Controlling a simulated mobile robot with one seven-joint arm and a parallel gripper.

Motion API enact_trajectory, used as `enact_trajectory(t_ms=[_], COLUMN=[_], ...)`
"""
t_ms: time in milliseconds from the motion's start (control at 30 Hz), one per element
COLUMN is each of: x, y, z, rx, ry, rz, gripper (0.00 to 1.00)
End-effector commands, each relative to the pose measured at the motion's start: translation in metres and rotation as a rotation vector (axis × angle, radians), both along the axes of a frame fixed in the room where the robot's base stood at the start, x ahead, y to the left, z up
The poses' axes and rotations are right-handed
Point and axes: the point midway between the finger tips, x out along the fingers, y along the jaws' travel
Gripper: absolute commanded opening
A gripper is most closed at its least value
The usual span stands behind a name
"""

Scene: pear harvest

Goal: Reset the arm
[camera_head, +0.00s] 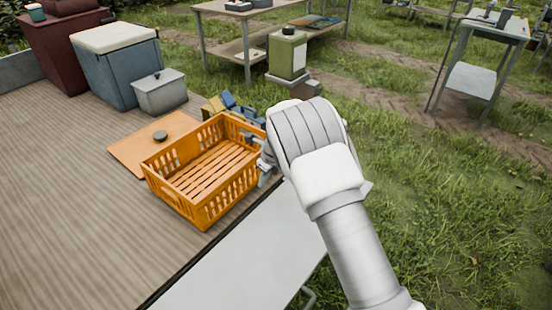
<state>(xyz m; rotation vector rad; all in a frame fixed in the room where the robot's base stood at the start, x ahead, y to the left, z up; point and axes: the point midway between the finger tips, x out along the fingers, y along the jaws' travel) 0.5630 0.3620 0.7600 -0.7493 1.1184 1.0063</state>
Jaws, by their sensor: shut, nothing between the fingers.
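My white arm reaches up from the bottom right. It bends at a large ribbed grey joint right of the orange crate (150,178). My gripper (264,174) shows only in part, as small grey pieces at the crate's right end. It is shut, with nothing held. The arm hides much of it, and I cannot tell whether it touches the crate wall. The crate stands upright on the wooden deck, and its slatted floor is bare.
Left of the crate lies an orange board (128,153) with a dark knob. Behind stand a grey box (160,95), a blue cooler (112,75) and a dark red bin (58,50). A green canister (287,55) stands behind my arm. The deck's front left is clear. Grass lies right.

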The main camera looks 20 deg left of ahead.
Motion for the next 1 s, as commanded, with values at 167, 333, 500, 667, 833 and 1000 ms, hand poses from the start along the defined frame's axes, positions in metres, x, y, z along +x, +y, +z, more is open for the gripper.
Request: enact_trajectory(t_ms=[167,333,500,667,833,1000], x=[0.001,0.005,0.001,-0.015,-0.041,-0.076], y=[-0.003,-0.025,-0.069,-0.112,-0.157,-0.2], z=[0.005,0.053,0.129,0.195,0.256,0.309], rx=[0.0,0.003,-0.008,-0.031,-0.072,-0.133], ry=[-0.003,-0.044,-0.122,-0.203,-0.292,-0.378], rz=[0.005,0.083,0.247,0.416,0.6,0.79], gripper=[0.0,0.0,0.0,0.0,0.0,0.0])
